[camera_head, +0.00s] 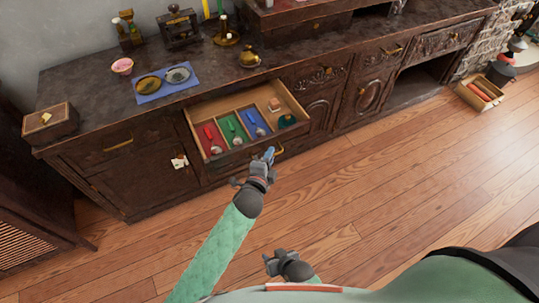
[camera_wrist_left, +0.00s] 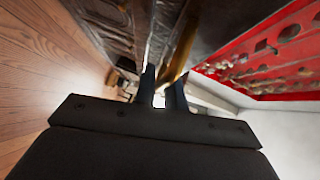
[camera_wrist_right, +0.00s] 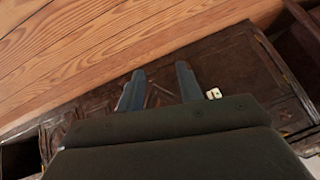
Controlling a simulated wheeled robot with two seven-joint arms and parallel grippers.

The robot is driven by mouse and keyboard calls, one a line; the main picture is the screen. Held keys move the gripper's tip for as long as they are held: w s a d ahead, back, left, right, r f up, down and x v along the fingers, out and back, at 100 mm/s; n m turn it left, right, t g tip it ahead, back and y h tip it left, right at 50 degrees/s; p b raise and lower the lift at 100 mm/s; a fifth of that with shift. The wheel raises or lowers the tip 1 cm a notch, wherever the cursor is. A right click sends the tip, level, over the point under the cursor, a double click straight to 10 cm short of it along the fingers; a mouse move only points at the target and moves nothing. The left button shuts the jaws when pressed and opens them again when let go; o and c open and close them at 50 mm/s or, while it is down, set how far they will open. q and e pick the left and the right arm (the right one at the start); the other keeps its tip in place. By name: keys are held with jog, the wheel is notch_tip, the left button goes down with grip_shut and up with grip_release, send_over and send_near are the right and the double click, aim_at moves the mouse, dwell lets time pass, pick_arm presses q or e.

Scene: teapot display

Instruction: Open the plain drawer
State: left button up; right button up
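A dark wooden drawer (camera_head: 187,120) stands pulled out of the long cabinet. Its front, seen at a steep angle, shows no carving that I can make out. Inside are red, green and blue compartments with spoons, and a compartment with small items at the right. My left gripper (camera_head: 269,154) is at the right part of the drawer front. In the left wrist view its fingers (camera_wrist_left: 161,88) are close together with a narrow gap, at a brass handle (camera_wrist_left: 182,50). My right gripper (camera_head: 272,263) is low, away from the cabinet; its fingers (camera_wrist_right: 158,85) are apart and empty.
Another closed drawer with a brass handle (camera_head: 118,145) is at the left. Carved drawers (camera_head: 320,75) (camera_head: 447,40) are at the right. The countertop holds a wooden box (camera_head: 48,122), a blue mat (camera_head: 145,98) with dishes, and a brass pot (camera_head: 249,58). The wooden floor (camera_head: 400,170) in front is clear.

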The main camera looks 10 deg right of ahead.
pick_arm(q)
jog(key=o, duration=0.3)
jog(key=shift+s, duration=0.1)
jog(key=v, duration=0.7)
jog(key=shift+s+a, duration=0.2)
jog(key=shift+s, duration=0.05)
pick_arm(e)
jog(key=shift+s+f, duration=0.1)
jog(key=shift+f, duration=0.6)
jog(key=shift+d+r, duration=0.1)
